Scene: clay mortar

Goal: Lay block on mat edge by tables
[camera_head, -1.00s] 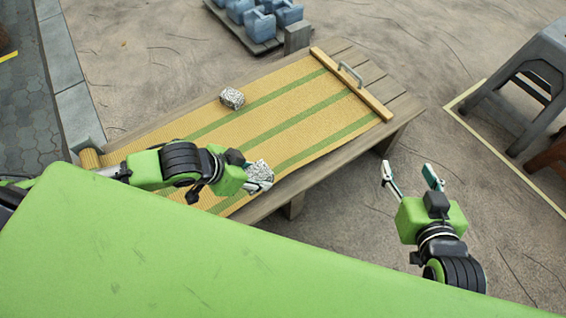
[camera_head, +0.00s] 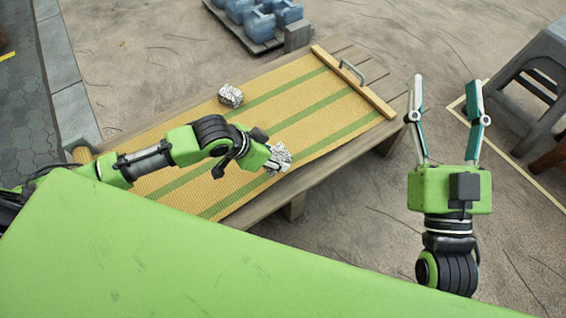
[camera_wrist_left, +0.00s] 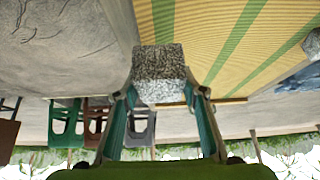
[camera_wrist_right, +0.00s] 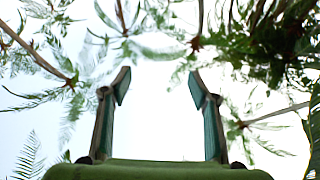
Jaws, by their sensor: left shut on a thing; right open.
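A speckled grey stone block (camera_head: 278,158) is held between the fingers of my left gripper (camera_head: 272,155). It also shows in the left wrist view (camera_wrist_left: 160,72), clasped between both fingertips. The gripper is over the near long edge of the yellow mat with green stripes (camera_head: 300,115); I cannot tell whether the block touches it. A second speckled stone (camera_head: 231,95) lies on the mat's far side. My right gripper (camera_head: 446,100) is open and empty, right of the bench, with its fingers pointing up; its wrist view shows only foliage and sky between the fingers.
The mat lies on a low wooden bench (camera_head: 397,105) with a wooden bar (camera_head: 352,82) and metal handle at its right end. Blue-grey blocks (camera_head: 262,20) sit on a pallet behind. A grey stool (camera_head: 530,85) stands at the right.

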